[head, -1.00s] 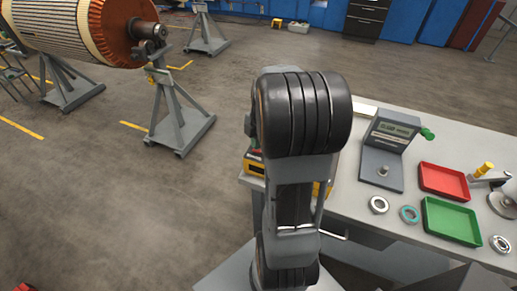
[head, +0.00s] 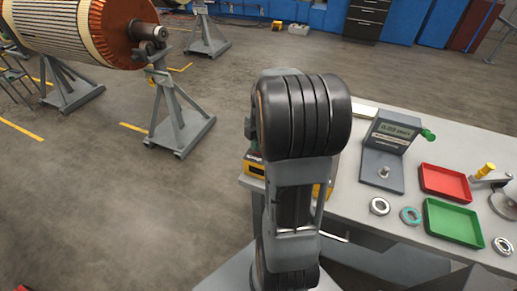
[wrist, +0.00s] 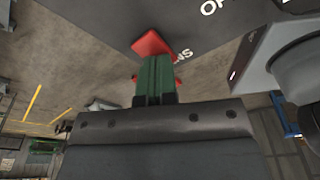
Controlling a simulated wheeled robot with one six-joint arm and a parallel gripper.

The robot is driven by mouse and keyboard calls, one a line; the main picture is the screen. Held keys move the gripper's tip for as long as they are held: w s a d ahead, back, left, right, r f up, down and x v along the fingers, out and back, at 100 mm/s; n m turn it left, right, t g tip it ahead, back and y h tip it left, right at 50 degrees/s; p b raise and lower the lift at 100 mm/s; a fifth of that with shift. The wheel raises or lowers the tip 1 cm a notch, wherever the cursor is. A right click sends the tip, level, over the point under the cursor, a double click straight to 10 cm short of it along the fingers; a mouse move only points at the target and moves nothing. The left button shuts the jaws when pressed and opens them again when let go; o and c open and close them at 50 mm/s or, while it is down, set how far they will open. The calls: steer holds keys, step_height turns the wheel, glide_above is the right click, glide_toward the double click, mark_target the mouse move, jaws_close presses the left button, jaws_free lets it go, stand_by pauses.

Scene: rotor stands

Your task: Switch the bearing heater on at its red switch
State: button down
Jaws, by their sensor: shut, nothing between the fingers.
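The red switch (wrist: 152,42) shows in the wrist view on or against a dark panel with white lettering. My gripper (wrist: 155,62), with green fingers, is shut and empty. Its tips line up just below the switch in the picture; I cannot tell whether they touch it. In the head view a yellow and dark box (head: 254,168), which looks like the bearing heater, stands at the bench's left end, mostly hidden behind my arm. The switch and most of my gripper are hidden there.
The grey bench (head: 345,185) carries a tester with a display (head: 393,130), a red tray (head: 444,182), a green tray (head: 453,221) and several bearing rings. In the wrist view a grey housing (wrist: 255,55) stands close on the right. A rotor (head: 75,30) rests on stands at upper left.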

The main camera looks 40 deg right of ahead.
steer(key=shift+r+p, duration=2.25)
steer(key=shift+r, duration=1.1)
steer(key=m, duration=0.3)
steer(key=shift+f+m, duration=0.15)
steer(key=shift+m, duration=0.25)
steer(key=m, duration=0.3)
steer(key=s+m, duration=0.1)
steer(key=m, duration=0.1)
steer(key=shift+s+a+f+m+h, duration=0.1)
steer(key=shift+a+f+m+h, duration=0.2)
steer(key=shift+f, duration=0.05)
steer(key=s+a+r+m+t, duration=0.2)
steer(key=a+r+m, duration=0.2)
steer(key=a, duration=0.4)
steer(key=s+a+r+m+t+h, duration=0.1)
steer(key=s+a+r+m+t, duration=0.1)
steer(key=a, duration=0.7)
steer(key=shift+s+a+r+m+t, duration=0.15)
steer(key=shift+s+r+m+t, duration=0.15)
steer(key=shift+s+r+m, duration=0.7)
steer(key=shift+w+f, duration=0.1)
steer(key=shift+f, duration=0.05)
